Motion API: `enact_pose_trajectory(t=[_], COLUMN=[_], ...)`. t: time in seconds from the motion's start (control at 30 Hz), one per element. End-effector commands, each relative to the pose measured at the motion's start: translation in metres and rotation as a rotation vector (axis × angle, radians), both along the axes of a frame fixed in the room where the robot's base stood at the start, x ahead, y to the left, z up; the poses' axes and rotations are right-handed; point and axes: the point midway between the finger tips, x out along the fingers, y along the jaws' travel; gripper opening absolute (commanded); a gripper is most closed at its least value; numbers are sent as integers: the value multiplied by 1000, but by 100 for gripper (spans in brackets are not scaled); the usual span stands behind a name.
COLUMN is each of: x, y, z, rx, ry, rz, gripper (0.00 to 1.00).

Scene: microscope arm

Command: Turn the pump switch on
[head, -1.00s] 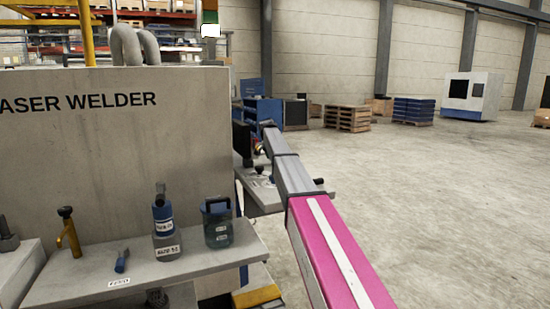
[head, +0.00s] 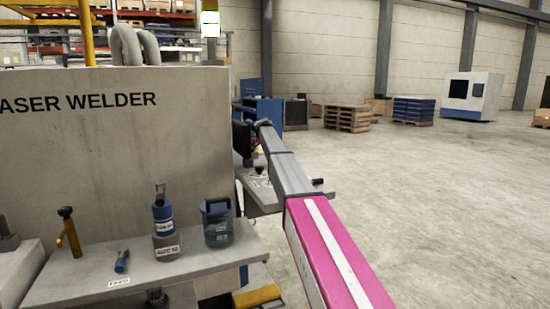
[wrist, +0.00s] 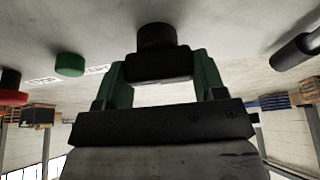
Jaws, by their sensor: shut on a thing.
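My gripper (wrist: 160,82) has green fingers on both sides of the bar handle of a black switch (wrist: 155,37) and is shut on it. The switch's round base stands out from a pale grey panel (wrist: 220,25) at the top of the wrist view. No label readable in that view shows whether this is the pump switch or which position is on. In the head view my arm reaches away past the right edge of the laser welder; the gripper and switch cannot be made out there.
The wrist view shows a green button (wrist: 70,64) and a red button (wrist: 10,97) at left, and a dark cylindrical part (wrist: 297,48) at right. In the head view a shelf (head: 75,290) with bottles fronts the laser welder (head: 110,150). Open floor (head: 450,200) lies right.

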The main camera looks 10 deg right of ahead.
Motion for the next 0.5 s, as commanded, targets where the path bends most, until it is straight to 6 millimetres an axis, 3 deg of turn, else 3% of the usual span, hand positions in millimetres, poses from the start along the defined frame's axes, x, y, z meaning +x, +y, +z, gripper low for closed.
enact_pose_trajectory(t=[0.37,0.4,0.47,0.5], x=[0,0,0,0], y=[0,0,0,0], z=[0,0,0,0], rx=[2,2,2,2], ry=[1,1,1,1], rz=[-7,-7,-7,-6], gripper=[40,70,89,89])
